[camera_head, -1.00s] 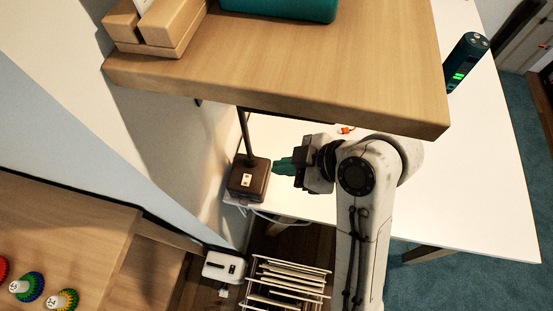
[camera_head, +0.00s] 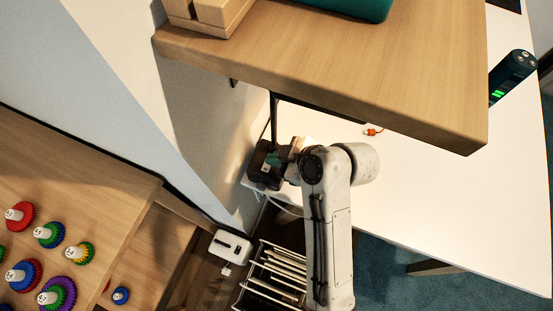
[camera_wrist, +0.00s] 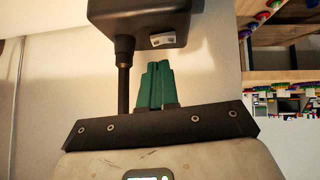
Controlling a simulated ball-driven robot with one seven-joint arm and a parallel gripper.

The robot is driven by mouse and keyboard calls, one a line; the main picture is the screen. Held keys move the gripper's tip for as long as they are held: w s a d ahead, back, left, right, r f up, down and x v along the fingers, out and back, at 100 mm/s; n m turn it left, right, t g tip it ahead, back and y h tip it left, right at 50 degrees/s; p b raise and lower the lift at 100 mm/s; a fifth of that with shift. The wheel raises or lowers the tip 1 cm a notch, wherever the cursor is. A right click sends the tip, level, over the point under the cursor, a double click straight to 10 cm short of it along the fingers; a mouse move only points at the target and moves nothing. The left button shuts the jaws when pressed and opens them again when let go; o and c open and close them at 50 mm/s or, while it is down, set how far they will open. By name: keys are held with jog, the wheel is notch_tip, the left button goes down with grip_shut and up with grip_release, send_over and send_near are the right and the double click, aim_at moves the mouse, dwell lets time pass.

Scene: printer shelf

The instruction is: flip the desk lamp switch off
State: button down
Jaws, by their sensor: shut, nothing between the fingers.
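The desk lamp's dark square base (camera_head: 257,157) stands on the white table under the wooden shelf, with its thin post (camera_head: 273,118) rising behind my gripper. In the wrist view the base (camera_wrist: 120,22) is at the top, its dark post hanging down in the picture on the left. The small pale switch (camera_wrist: 163,40) shows on the base; its position is unclear. My gripper (camera_head: 271,159) is at the base, partly hiding it in the head view. Its green fingers (camera_wrist: 157,66) are shut and empty, their tips just below the switch in the wrist picture. I cannot tell whether they touch it.
The wooden shelf (camera_head: 340,65) overhangs the lamp and my arm. The white table (camera_head: 440,190) is mostly clear on the right. A dark cylinder with green lights (camera_head: 512,75) stands there. A wire rack (camera_head: 280,268) and a white box (camera_head: 230,247) are below. Gears (camera_head: 20,215) lie at left.

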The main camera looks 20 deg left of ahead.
aim_at(267, 166)
jog(key=shift+w+f, duration=0.1)
jog(key=shift+f, duration=1.15)
jog(key=shift+w, duration=0.1)
